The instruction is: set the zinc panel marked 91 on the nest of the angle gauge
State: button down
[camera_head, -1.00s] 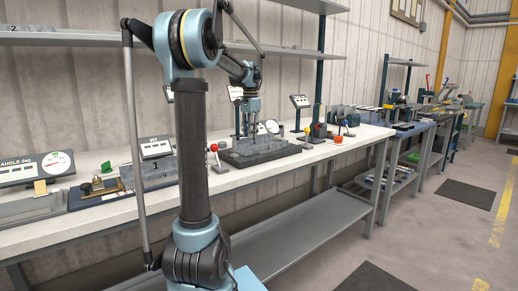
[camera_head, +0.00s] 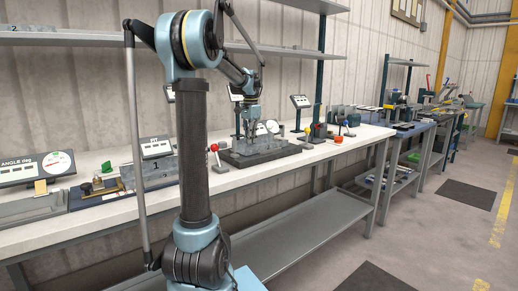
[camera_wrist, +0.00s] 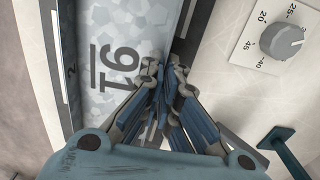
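The zinc panel marked 91 (camera_wrist: 130,30) shows in the wrist view as a spangled pale sheet, its number turned sideways. My gripper (camera_wrist: 163,68) has its fingertips close together at the panel's right edge. Whether they grip that edge or only straddle it I cannot tell. In the head view my gripper (camera_head: 253,133) points down over the dark fixture (camera_head: 262,156) in mid-bench; the panel is too small to make out there. The angle gauge (camera_head: 36,168), with its display and round dial, stands at the far left. Its grey nest (camera_head: 30,207) lies in front of it.
A red-knobbed lever (camera_head: 215,152) stands left of the fixture. A block with brass parts (camera_head: 98,187) and a grey block (camera_head: 158,172) sit between gauge and fixture. A knob (camera_wrist: 284,40) and dark post (camera_wrist: 280,138) show right of my gripper. A shelf (camera_head: 70,38) hangs above.

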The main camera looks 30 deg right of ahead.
jog(key=shift+r, duration=0.15)
jog(key=shift+r, duration=3.65)
jog(key=shift+s, duration=0.1)
